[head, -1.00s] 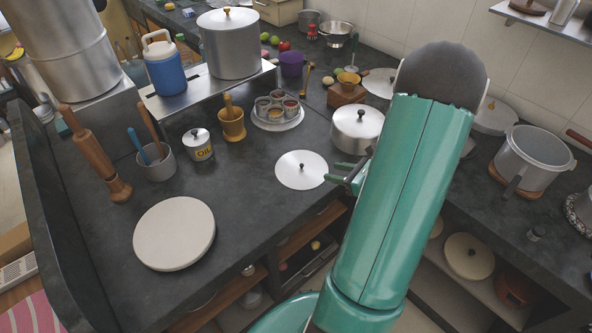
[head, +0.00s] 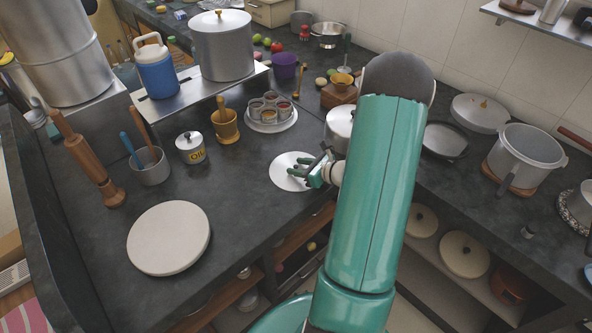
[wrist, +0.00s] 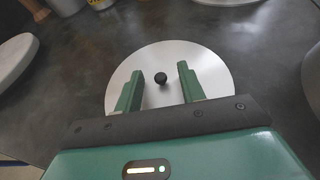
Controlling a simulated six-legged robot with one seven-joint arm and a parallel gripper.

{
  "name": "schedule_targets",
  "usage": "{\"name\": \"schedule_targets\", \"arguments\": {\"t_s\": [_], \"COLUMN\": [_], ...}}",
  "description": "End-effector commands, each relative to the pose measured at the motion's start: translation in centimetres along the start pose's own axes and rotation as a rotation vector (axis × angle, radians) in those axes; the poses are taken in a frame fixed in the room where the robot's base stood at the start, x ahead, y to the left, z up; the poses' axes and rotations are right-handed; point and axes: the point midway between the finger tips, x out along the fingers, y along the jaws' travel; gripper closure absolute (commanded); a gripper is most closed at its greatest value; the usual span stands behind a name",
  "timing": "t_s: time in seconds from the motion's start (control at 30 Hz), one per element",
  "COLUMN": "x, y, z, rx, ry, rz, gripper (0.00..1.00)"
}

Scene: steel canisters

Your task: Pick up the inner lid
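The inner lid is a flat silver disc (head: 284,166) with a small black knob, lying on the dark counter in the head view. In the wrist view the lid (wrist: 213,68) lies below my gripper, and its black knob (wrist: 161,78) shows between and just beyond the fingertips. My gripper (wrist: 160,74) is open with two green fingers, one on each side of the knob, and holds nothing. In the head view my gripper (head: 308,170) is over the lid and hides its right part. I cannot tell how high the fingertips are above the lid.
A steel pot (head: 338,128) stands just behind my arm, partly hidden. A round white board (head: 168,238) lies at the front left. The counter left of the lid is clear.

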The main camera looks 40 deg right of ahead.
Motion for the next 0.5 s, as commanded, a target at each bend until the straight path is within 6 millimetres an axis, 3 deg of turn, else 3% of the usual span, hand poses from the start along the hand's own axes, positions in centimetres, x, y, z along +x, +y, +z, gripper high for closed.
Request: {"name": "schedule_targets", "arguments": {"t_s": [0.1, 0.3, 0.5], "x": [-0.06, -0.09, -0.1], "y": [-0.04, -0.05, -0.05], "z": [0.01, 0.01, 0.03], "rx": [0.0, 0.0, 0.0], "ry": [0.0, 0.0, -0.001], "rz": [-0.001, -0.001, -0.001], "gripper": [0.61, 1.0, 1.0]}}
